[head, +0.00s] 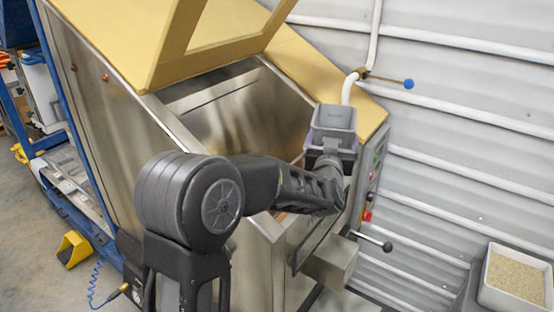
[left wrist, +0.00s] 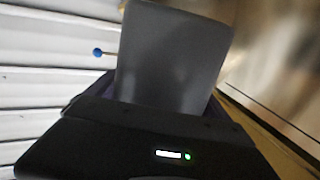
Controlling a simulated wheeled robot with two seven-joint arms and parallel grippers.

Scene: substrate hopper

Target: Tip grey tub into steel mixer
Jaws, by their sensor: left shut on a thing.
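The grey tub (head: 334,121) is held upright at the right side of the steel mixer (head: 235,115), near its right rim. My left gripper (head: 330,152) is shut on the tub, just below its top. In the left wrist view the tub (left wrist: 172,58) fills the middle, standing above the dark gripper body. The tub's contents cannot be made out. The mixer's mouth is open, with bare steel walls showing and its lower inside partly hidden behind my left arm. My right gripper is not in view.
A tan lid frame (head: 215,50) stands raised over the mixer. A blue-knobbed lever (head: 408,84) juts from the wall side, and a black-knobbed handle (head: 386,246) from the front. A white tray of pale grains (head: 486,292) sits at lower right. A yellow object (head: 74,249) lies on the floor.

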